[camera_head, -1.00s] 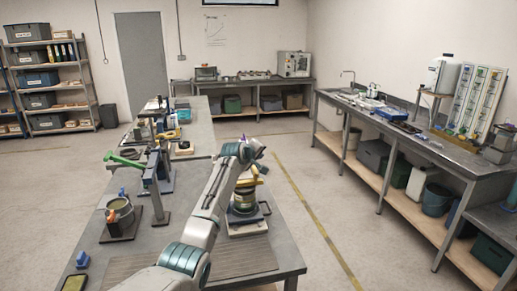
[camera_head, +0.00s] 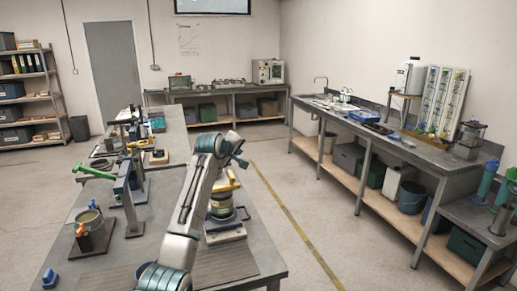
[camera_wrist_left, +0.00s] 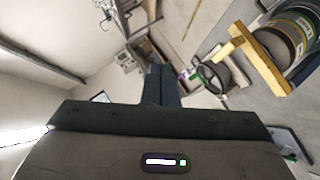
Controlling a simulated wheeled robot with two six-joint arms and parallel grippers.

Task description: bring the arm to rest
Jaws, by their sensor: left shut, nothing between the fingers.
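My left arm rises from the bottom middle of the head view and bends over the near bench. Its gripper (camera_head: 240,157) is small and partly hidden there, above the yellow-topped device. In the left wrist view the two dark fingers (camera_wrist_left: 161,86) are together, with nothing between them. The yellow-topped device (camera_head: 222,205) stands on a base plate on the bench, beside and partly behind my forearm. In the left wrist view its yellow bar (camera_wrist_left: 255,58) is at the upper right, apart from the fingers. My right gripper is not in view.
The near bench (camera_head: 245,262) carries a lever frame with a green handle (camera_head: 95,172), a pot (camera_head: 91,220) on a stand and a blue piece (camera_head: 49,278). A long side bench (camera_head: 452,152) stands at the right. Floor (camera_head: 295,205) between the benches is clear.

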